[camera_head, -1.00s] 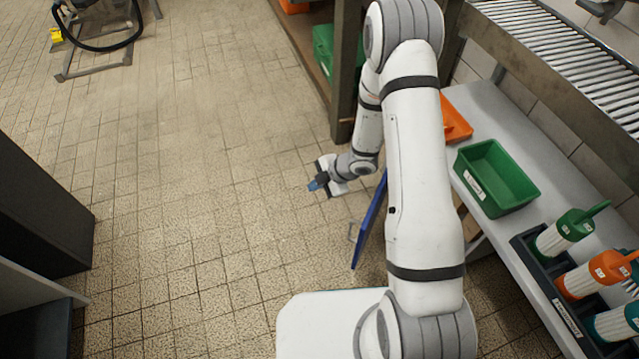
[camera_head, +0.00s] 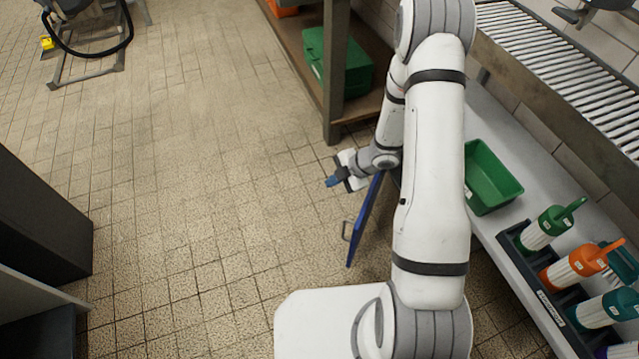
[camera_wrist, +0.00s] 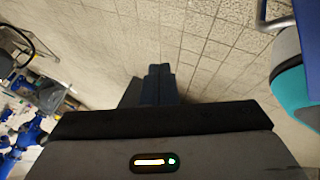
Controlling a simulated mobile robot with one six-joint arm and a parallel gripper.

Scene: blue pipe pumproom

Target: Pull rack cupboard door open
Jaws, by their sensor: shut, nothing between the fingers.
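The blue rack cupboard door (camera_head: 364,222) stands swung out from under the grey counter, seen nearly edge-on in the head view. Its metal handle (camera_head: 346,231) sticks out on its left face. My gripper (camera_head: 333,181) is left of the door's far end, pointing left, away from the handle. The wrist view shows my fingers (camera_wrist: 158,85) shut together with nothing between them. Part of the door (camera_wrist: 308,25) and its handle (camera_wrist: 268,18) show at that view's upper right, apart from the fingers. My arm hides the cupboard's opening and the door's hinge side.
A wooden-shelved bench (camera_head: 335,105) with a green case (camera_head: 337,62) stands behind. A dark cabinet (camera_head: 40,220) is at left. The tiled floor between is open.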

